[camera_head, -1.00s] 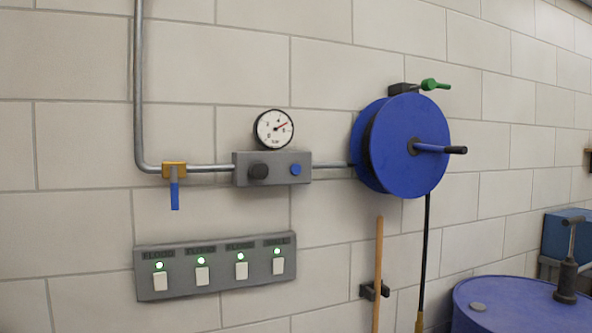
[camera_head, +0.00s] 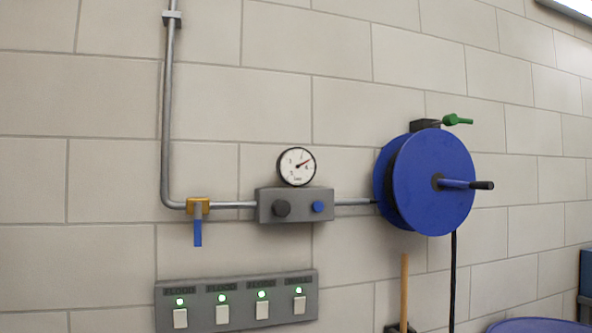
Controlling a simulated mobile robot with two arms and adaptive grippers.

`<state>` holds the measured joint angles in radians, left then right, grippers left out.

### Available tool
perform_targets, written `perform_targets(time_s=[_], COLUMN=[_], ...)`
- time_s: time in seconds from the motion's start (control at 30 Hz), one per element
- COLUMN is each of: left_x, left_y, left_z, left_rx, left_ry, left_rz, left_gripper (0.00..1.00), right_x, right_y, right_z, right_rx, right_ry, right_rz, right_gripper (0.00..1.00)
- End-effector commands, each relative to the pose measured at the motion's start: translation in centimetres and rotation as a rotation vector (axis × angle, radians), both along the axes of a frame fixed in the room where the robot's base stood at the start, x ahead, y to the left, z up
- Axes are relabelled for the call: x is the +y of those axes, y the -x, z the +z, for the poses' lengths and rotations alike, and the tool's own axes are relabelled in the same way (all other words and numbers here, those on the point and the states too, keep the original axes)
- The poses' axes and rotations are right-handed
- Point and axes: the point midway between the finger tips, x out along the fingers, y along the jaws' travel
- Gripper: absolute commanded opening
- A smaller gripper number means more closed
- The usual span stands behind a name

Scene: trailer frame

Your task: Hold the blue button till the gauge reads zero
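The round white gauge (camera_head: 297,166) sits on top of the block. Neither of my grippers shows in the head view, and nothing touches the button.
A valve with a blue lever hanging down (camera_head: 198,232) is on the pipe at left. A blue hose reel (camera_head: 432,182) with a crank juts out at right. A grey switch panel (camera_head: 237,279) with green lights is below. A wooden handle (camera_head: 404,290) stands under the reel.

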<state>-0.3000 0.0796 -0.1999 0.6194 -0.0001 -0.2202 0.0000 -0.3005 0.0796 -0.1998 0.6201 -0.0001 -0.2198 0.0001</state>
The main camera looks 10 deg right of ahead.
Motion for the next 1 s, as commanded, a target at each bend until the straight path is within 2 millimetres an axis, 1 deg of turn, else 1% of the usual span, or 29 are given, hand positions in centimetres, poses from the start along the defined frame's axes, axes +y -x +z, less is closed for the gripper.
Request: perform_targets(time_s=[0.2, 0.73, 1.0], left_x=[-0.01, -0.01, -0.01], left_y=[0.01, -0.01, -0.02], left_z=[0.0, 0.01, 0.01], left_rx=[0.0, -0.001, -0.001], left_ry=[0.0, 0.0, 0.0], left_rz=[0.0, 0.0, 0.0], left_gripper=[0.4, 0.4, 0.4], right_x=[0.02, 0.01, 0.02], right_y=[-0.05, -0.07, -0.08], right_z=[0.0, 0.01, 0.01], right_rx=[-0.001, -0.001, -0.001], right_ry=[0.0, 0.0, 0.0], right_rz=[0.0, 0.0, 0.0], right_gripper=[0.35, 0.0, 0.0])
